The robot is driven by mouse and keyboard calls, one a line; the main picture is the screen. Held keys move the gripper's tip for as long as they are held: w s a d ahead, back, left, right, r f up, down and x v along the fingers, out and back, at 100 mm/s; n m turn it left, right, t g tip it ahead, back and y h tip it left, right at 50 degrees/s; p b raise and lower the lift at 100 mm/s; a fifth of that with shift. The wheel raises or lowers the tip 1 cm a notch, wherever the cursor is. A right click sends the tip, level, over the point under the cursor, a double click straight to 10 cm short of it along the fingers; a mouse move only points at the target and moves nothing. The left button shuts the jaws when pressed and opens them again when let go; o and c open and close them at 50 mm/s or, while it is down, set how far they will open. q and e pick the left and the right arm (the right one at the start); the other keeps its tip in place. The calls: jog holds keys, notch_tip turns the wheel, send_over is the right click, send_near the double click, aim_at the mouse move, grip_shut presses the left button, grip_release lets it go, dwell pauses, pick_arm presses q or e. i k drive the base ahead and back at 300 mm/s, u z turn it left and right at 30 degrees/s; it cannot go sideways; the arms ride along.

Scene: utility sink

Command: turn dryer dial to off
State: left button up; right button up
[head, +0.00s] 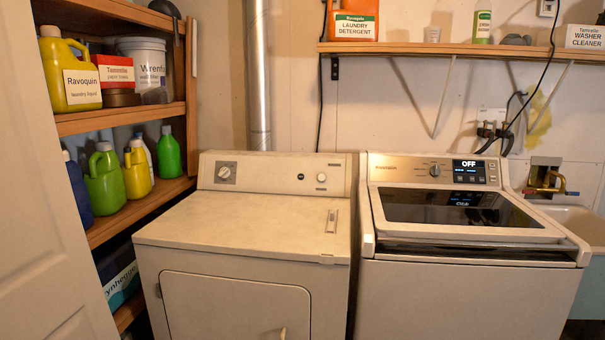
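The dryer (240,230) is the cream machine in the middle of the head view, with a closed front door (235,305). Its dial (225,172) is a round knob on a grey plate at the left of the raised back panel. The dial's pointer and markings are too small to read. A smaller knob (321,178) sits at the right end of the same panel. Neither of my grippers shows in this view.
A washer (470,300) with a lit display (468,171) reading OFF stands right of the dryer. Shelves (120,117) with bottles and a white door (45,200) are at left. A wall shelf (460,50) and a sink (580,220) are at right. The dryer top is clear.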

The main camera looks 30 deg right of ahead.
aim_at(224, 173)
jog(key=z, duration=2.6)
jog(key=i, duration=1.3)
jog(key=u, duration=3.3)
